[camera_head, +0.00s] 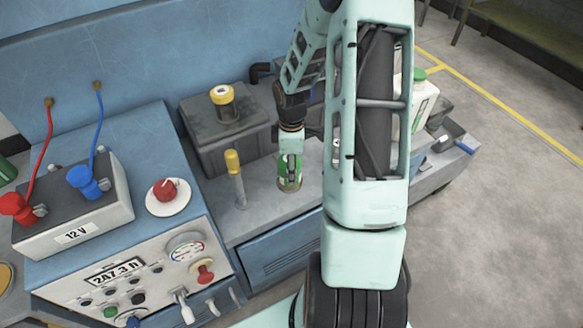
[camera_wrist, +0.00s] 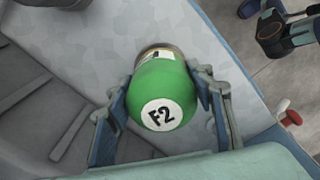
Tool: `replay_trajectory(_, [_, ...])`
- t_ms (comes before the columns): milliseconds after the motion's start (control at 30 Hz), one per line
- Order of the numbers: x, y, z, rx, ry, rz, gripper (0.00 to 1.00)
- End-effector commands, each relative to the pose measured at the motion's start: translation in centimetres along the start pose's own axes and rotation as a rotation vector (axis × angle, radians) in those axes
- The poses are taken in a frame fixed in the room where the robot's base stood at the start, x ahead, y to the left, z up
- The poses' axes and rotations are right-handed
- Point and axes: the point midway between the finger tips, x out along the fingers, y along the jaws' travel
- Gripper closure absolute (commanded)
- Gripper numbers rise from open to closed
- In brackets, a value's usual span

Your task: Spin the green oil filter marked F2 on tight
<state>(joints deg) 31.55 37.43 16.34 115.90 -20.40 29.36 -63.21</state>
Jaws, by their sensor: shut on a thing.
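The green oil filter (camera_wrist: 161,95) has a white round label reading F2 and fills the middle of the wrist view. My gripper (camera_wrist: 165,90) has a finger on each side of the filter and is shut on it. A tan metal rim shows at the filter's far end in the wrist view; whether it is seated there cannot be told. In the head view the green filter (camera_head: 289,166) stands upright on the grey worktop, under my gripper (camera_head: 290,160), with a brownish ring at its foot. My arm hides the area to its right.
A yellow-topped dipstick-like handle (camera_head: 234,163) stands just left of the filter. A dark grey block with a yellow cap (camera_head: 222,95) is behind it. A battery marked 12 V (camera_head: 75,215) and a control panel (camera_head: 130,285) are at left. A white bottle with green cap (camera_head: 415,90) is at right.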

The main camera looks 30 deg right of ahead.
Motion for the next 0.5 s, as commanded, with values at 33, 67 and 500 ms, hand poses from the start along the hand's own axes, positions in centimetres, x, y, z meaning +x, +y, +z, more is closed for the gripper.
replay_trajectory(33, [0.06, -0.02, -0.01, 0.023, -0.001, 0.000, 0.85])
replay_trajectory(67, [0.10, -0.02, -0.02, 0.046, -0.001, 0.001, 0.85])
replay_trajectory(500, [0.06, -0.28, -0.07, 0.449, 0.000, 0.000, 0.85])
